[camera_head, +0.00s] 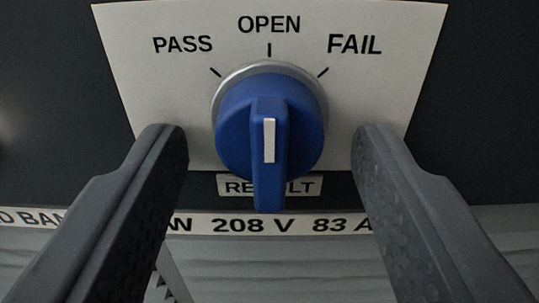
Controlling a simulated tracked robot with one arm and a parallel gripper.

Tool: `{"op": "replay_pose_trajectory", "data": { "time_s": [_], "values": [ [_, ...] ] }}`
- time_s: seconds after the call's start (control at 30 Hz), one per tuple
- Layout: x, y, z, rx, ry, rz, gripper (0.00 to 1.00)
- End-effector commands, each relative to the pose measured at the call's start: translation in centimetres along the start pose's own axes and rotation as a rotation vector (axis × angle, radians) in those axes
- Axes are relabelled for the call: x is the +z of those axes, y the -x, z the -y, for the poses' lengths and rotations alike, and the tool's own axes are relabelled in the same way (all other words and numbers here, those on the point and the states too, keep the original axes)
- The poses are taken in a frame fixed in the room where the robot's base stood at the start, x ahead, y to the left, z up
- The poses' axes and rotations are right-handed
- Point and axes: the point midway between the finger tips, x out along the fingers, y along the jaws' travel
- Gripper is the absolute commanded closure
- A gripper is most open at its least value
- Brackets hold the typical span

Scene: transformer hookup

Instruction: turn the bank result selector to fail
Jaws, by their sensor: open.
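The bank result selector (269,140) is a blue rotary knob with a grey collar, on a white plate (400,100) marked PASS, OPEN and FAIL. Its white pointer line stands vertical, in line with the OPEN tick straight above. The FAIL mark (355,44) is at the upper right and PASS at the upper left. My gripper (269,150) is open. Its two dark fingers stand on either side of the knob, with a gap on each side and nothing between them but the knob. The knob's handle covers the middle of the RESULT label (304,186).
A white strip (250,225) reading 208 V and 83 A runs below the knob, partly hidden by my fingers. The dark panel surrounds the plate. A grey ribbed surface (270,265) lies below the strip.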

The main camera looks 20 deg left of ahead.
Motion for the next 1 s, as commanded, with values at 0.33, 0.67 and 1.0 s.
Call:
{"op": "replay_pose_trajectory", "data": {
  "time_s": [0.33,0.67,1.0],
  "values": [
    [0.01,0.03,-0.02,0.0,0.0,0.0,0.92],
    [-0.31,0.04,-0.01,0.001,-0.047,0.0,0.92],
    [-0.57,0.08,0.02,0.003,-0.225,0.003,0.92]
  ]
}}
